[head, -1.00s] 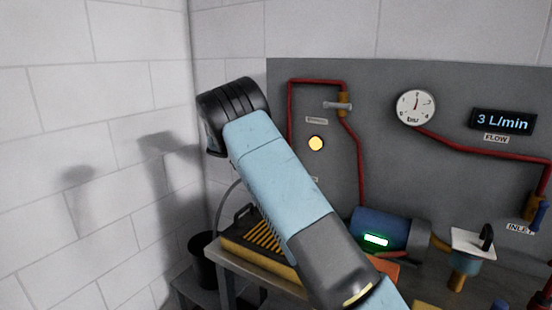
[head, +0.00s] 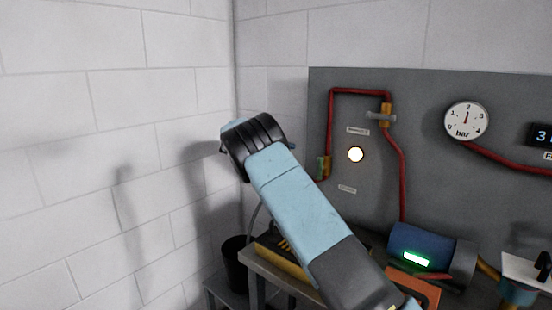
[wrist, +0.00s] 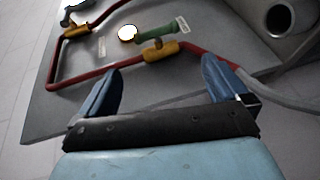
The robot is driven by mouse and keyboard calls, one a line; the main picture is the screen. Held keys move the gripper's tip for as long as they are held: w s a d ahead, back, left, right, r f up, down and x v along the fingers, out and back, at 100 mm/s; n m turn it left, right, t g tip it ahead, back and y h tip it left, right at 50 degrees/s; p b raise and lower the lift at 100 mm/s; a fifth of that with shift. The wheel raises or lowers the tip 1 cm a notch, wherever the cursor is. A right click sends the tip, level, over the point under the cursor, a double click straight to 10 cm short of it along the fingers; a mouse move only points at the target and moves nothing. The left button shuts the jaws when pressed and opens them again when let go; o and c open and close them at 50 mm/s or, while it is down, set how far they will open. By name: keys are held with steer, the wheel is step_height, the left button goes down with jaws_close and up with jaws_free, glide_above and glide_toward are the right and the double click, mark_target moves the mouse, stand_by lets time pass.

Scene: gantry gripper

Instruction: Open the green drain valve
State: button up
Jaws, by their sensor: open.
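The green drain valve handle (wrist: 157,31) shows in the wrist view beside its yellow valve body (wrist: 162,51) on the red pipe. There it looks roughly in line with that body. In the head view the green handle (head: 321,166) is small and partly hidden by my arm, low on the left pipe run. My gripper (wrist: 161,66) is open and empty, its blue fingers apart on either side of the valve's place in the picture. No contact with the handle shows. I cannot make out the gripper in the head view behind my arm.
A round lamp (head: 356,154) glows on the grey panel (head: 440,90) near the valve. A second yellow valve with a grey handle (head: 380,117) sits higher. A black bucket (head: 236,250) and a bench with a blue cylinder (head: 422,243) stand below. A white wall is left.

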steer(key=shift+v, duration=1.75)
